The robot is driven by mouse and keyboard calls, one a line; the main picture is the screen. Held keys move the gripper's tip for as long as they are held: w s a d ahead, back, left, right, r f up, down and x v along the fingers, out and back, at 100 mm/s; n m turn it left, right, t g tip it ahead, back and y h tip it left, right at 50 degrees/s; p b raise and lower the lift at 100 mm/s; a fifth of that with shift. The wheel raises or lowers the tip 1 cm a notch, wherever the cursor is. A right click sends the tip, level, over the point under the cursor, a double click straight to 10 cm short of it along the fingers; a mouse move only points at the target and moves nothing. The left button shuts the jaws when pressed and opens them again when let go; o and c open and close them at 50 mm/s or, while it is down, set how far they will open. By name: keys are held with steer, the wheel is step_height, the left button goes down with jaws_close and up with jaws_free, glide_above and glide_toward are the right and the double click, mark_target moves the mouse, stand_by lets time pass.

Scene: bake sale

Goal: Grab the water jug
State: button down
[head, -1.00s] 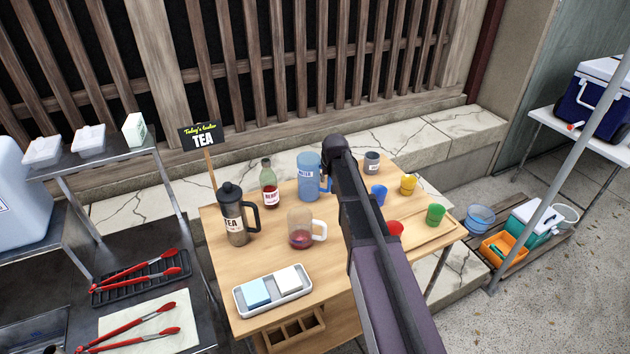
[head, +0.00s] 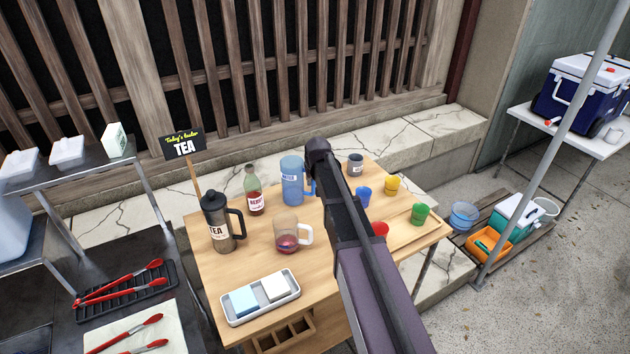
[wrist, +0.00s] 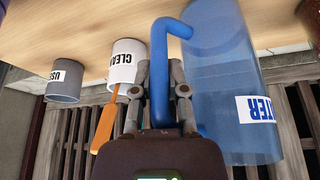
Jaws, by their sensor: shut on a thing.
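The water jug (head: 292,183) is a blue, see-through pitcher with a WATER label. It stands upright at the back of the wooden table (head: 240,260). In the wrist view, which is upside down, its body (wrist: 228,80) fills the right side. Its blue handle (wrist: 160,60) runs between the fingers of my gripper (wrist: 161,80), which are shut on it. In the head view my arm covers most of the gripper, and the handle is partly hidden.
Right are a grey cup (head: 355,164) and blue, yellow and green cups (head: 420,213). A white CLEAN cup (wrist: 125,62) holding an orange stick is near my fingers.

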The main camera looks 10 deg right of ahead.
steer(key=shift+r, duration=0.25)
steer(key=shift+r+p, duration=4.4)
steer(key=shift+p, duration=0.25)
steer(key=shift+r, duration=0.2)
steer(key=shift+r+p, duration=0.15)
steer(key=shift+p, duration=0.2)
